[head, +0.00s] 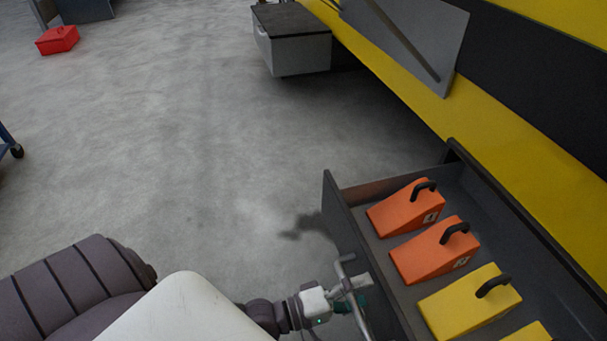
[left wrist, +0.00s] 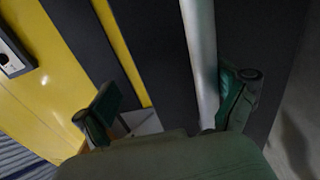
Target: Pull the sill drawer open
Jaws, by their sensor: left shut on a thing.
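The sill drawer (head: 335,215) juts out from the yellow-and-black side at the right of the head view and stands open, its inside showing. In it lie orange wedges (head: 405,208) (head: 432,252) and yellow wedges (head: 468,305) with black handles. My left gripper (head: 350,293) is at the outer face of the drawer front, shut on its bar handle. In the left wrist view the silver bar handle (left wrist: 199,50) runs between the green fingers of my left gripper (left wrist: 172,104), close to the right finger. My right gripper is not in view.
A grey box (head: 300,52) is mounted low by the yellow side (head: 400,75), farther back. A red case (head: 57,40) lies on the floor at the far left. A blue wheeled frame (head: 9,143) shows at the left edge. The floor between is clear.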

